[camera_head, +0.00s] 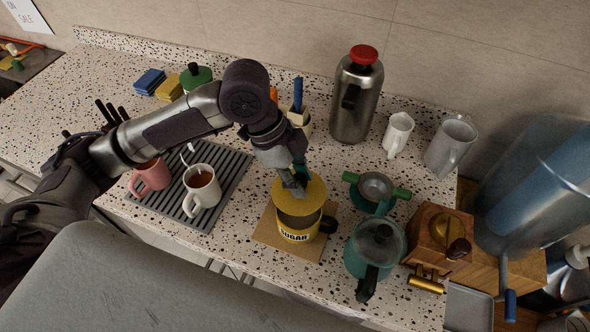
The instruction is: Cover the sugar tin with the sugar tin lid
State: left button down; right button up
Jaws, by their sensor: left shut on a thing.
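The sugar tin (297,236) is yellow with a dark SUGAR label and a dark handle on its right. It stands upright on a brown square board (268,234) on the speckled counter. My left gripper (296,186) points down and is shut on the yellow round sugar tin lid (312,202). The lid is over the back part of the tin's mouth, and a dark strip of the opening shows in front of it. I cannot tell whether the lid touches the rim. My right gripper is not in view.
A steel flask with a red cap (357,95) stands behind. A teal pot (374,248) and a strainer with green handles (375,187) are close on the right. A cream mug (201,192) and a pink mug (151,176) stand on a grey ribbed mat (229,172) at left.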

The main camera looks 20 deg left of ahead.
pick_arm(q)
jog(key=shift+d, duration=0.15)
jog(key=shift+r+p, duration=0.1)
jog(key=shift+p, duration=0.4)
jog(key=shift+f+b, duration=0.8)
jog(key=shift+f, duration=1.7)
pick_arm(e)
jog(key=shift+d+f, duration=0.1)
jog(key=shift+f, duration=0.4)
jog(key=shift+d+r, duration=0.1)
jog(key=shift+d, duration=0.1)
pick_arm(q)
jog(key=shift+p, duration=0.35)
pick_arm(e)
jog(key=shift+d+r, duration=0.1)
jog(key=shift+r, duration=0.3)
pick_arm(q)
jog(key=shift+f, duration=0.15)
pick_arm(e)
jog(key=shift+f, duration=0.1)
